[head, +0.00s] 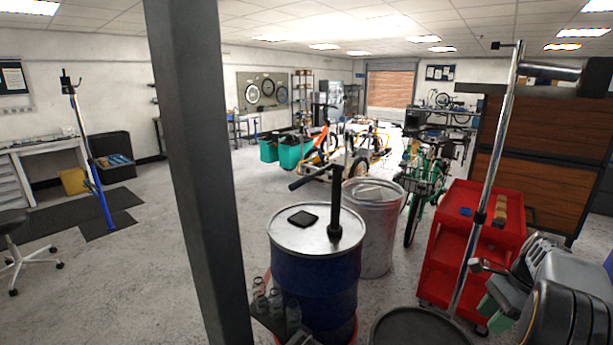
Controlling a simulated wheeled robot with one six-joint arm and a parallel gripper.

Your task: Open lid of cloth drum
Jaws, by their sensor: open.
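No drum is plainly marked as the cloth drum. A blue drum (317,268) stands upright in the middle front, its flat grey top closed, with a black pump and a small dark pad on it. Behind it, touching or nearly so in the picture, stands a pale metal drum (382,238) with a light, flat piece on top; I cannot tell if that is a lid or cloth. A dark round disc (405,332) at the bottom edge is cut off; it may be a lid or a stand base. My gripper (488,290) is at the lower right, open and empty, apart from the drums.
A red cart (468,240) stands right of the drums, with a chrome pole (490,170) in front. A dark post (202,170) blocks part of the view left. Bottles (275,303) hang beside the blue drum. Bikes (430,180) stand behind. Floor at left is largely clear.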

